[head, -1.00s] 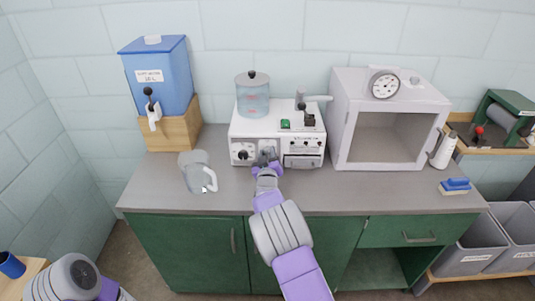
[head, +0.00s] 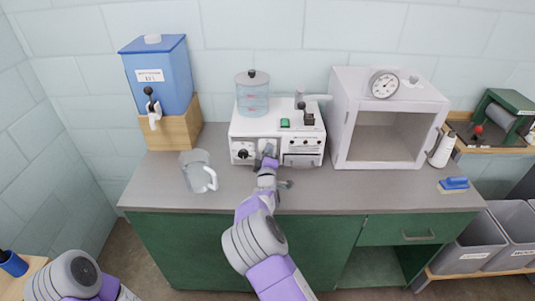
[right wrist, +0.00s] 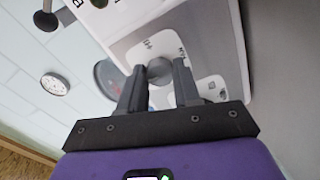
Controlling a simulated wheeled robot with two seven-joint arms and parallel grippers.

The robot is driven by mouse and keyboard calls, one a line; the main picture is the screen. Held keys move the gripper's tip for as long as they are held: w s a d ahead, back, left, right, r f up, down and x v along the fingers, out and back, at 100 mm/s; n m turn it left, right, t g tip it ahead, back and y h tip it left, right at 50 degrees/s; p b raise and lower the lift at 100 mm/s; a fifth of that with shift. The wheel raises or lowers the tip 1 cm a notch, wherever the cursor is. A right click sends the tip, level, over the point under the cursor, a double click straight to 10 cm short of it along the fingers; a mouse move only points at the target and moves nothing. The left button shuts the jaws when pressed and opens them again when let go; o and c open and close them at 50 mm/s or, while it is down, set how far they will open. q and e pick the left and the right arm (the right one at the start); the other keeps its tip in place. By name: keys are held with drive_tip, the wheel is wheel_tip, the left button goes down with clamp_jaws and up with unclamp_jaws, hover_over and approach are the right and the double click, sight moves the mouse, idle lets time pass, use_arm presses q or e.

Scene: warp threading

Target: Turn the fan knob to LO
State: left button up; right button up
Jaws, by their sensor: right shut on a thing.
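The white machine (head: 279,128) stands on the counter with a black-pointer knob (head: 243,154) at the left of its front panel. My right gripper (head: 268,154) is at the panel just right of that knob and hides what it holds there. In the right wrist view, its two fingers (right wrist: 159,82) are closed around a round grey knob (right wrist: 160,71) on a white label plate. The small lettering around this knob is partly hidden and too blurred to read surely. Of my left arm only a link shows at the lower left; its gripper is out of view.
A clear pitcher (head: 197,172) stands on the counter left of my right arm. A blue dispenser (head: 158,80) is at the back left. A white open-fronted box (head: 343,125) stands close on the right.

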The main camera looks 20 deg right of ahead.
drive_tip(key=shift+n, duration=0.6)
drive_tip(key=o, duration=1.1)
drive_tip(key=shift+c, duration=0.2)
drive_tip(key=shift+s, duration=0.1)
drive_tip(key=p+v, duration=0.1)
drive_tip(key=v, duration=0.6)
drive_tip(key=shift+s, duration=0.25)
drive_tip(key=shift+a, duration=0.1)
